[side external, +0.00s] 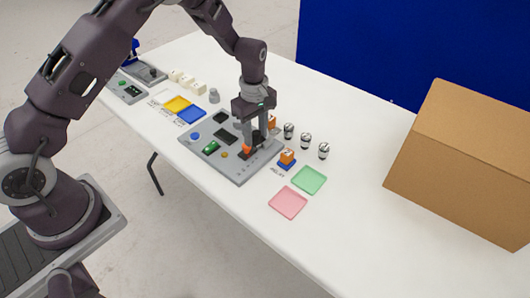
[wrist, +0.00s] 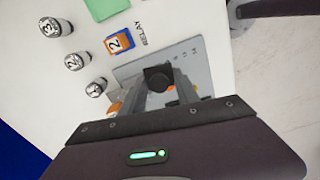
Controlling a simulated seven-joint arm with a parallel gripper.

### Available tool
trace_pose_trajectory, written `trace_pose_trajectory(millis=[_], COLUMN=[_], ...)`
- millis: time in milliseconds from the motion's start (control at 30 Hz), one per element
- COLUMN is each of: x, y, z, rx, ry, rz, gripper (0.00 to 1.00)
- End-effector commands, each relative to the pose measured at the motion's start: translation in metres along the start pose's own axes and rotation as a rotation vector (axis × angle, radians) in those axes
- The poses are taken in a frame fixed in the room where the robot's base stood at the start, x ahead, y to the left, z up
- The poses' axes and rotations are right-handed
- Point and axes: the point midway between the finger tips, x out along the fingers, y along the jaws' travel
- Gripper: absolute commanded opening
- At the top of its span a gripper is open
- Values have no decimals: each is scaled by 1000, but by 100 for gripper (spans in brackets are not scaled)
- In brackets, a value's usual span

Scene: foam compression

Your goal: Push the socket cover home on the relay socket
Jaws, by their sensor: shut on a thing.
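My gripper (side external: 259,138) points down over the right part of the grey board (side external: 237,176). In the wrist view its fingers close on a dark block (wrist: 158,76), which I take to be the socket cover. An orange patch (side external: 247,149) shows low at the fingers, beside a dark part on the board. The relay socket is mostly hidden under the gripper, and I cannot tell whether the cover is seated. An orange block (side external: 287,155) marked 2 sits in a blue holder beside the board; it also shows in the wrist view (wrist: 118,42), near a RELAY label.
Several numbered silver-and-black cylinders (side external: 305,140) stand right of the board. A green tray (side external: 309,180) and a pink tray (side external: 288,202) lie in front. Yellow and blue trays (side external: 190,114) lie to the left. A cardboard box (side external: 465,160) stands at right.

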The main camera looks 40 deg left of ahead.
Motion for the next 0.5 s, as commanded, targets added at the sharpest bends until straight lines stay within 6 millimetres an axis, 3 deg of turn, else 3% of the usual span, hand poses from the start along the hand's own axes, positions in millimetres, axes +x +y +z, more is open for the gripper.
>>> trace_pose_trajectory(millis=[300,400,500], x=[-2,-6,-9], y=[26,27,27], z=[-169,-204,-224], rx=[-159,-161,-152], ry=[6,3,2], rz=[2,1,1], gripper=[0,0,0])
